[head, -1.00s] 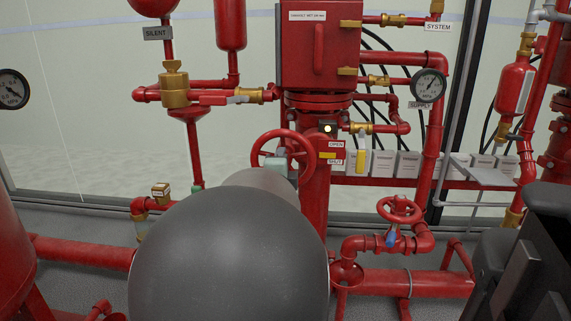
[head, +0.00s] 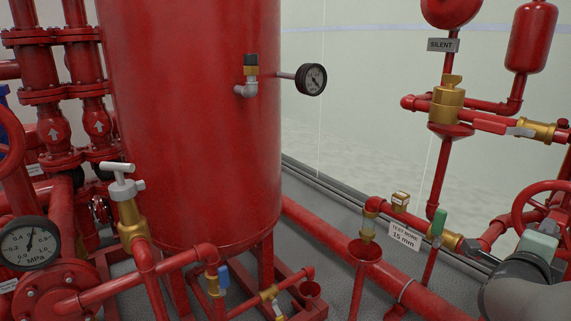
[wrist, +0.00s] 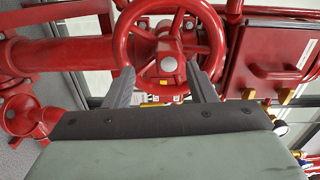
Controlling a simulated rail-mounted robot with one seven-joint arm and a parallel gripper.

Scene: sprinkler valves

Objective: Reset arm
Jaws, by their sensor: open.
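My gripper (wrist: 160,68) is open in the wrist view, with its two grey fingers spread apart and nothing held between them. A red handwheel (wrist: 168,42) lies just past the fingertips, and its lower rim shows between them. I cannot tell whether the fingers touch the rim. In the head view, my gripper (head: 541,243) is at the lower right edge, in front of the same red handwheel (head: 522,215), which is partly cut off. My arm reaches in from the lower right corner.
A large red tank (head: 190,120) fills the middle of the head view, with a pressure gauge (head: 311,79) on its right. A green-handled valve (head: 438,225) stands left of my gripper. A red box (wrist: 270,60) is right of the wheel in the wrist view.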

